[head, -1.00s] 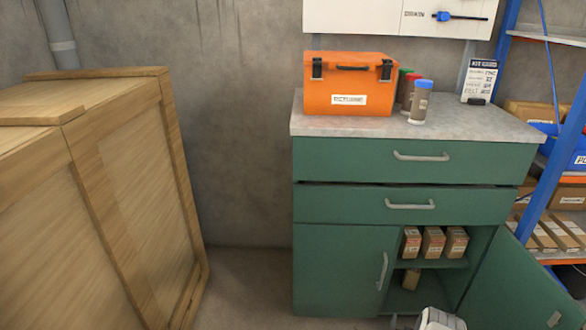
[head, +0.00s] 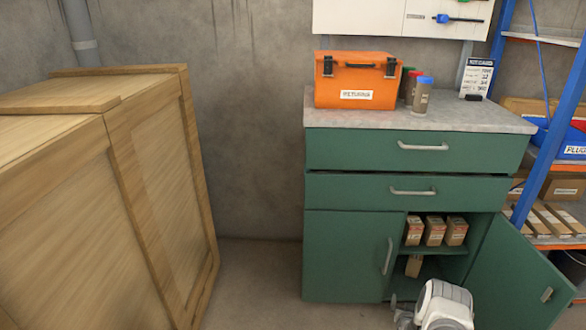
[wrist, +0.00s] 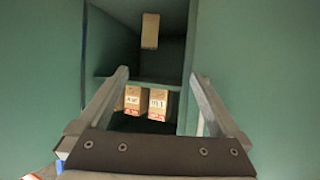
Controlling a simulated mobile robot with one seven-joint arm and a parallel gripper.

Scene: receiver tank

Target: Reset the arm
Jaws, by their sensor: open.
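My gripper (wrist: 158,78) shows in the wrist view with its two fingers spread wide and nothing between them. It points towards the open lower compartment of the green cabinet (head: 345,255). Between and beyond the fingers are two small cardboard boxes (wrist: 133,98) with white and red labels, and another box (wrist: 150,30) higher in the picture. In the head view, a white part of my arm shows low in front of the cabinet opening. The gripper itself is mostly hidden there.
The cabinet's right door (head: 515,275) stands open beside my arm. Several boxes stand inside the compartment, three in a row on the shelf (head: 448,250). An orange toolbox (head: 357,82) and small jars are on top. A wooden crate (head: 150,190) stands left, a blue-framed rack (head: 550,150) right.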

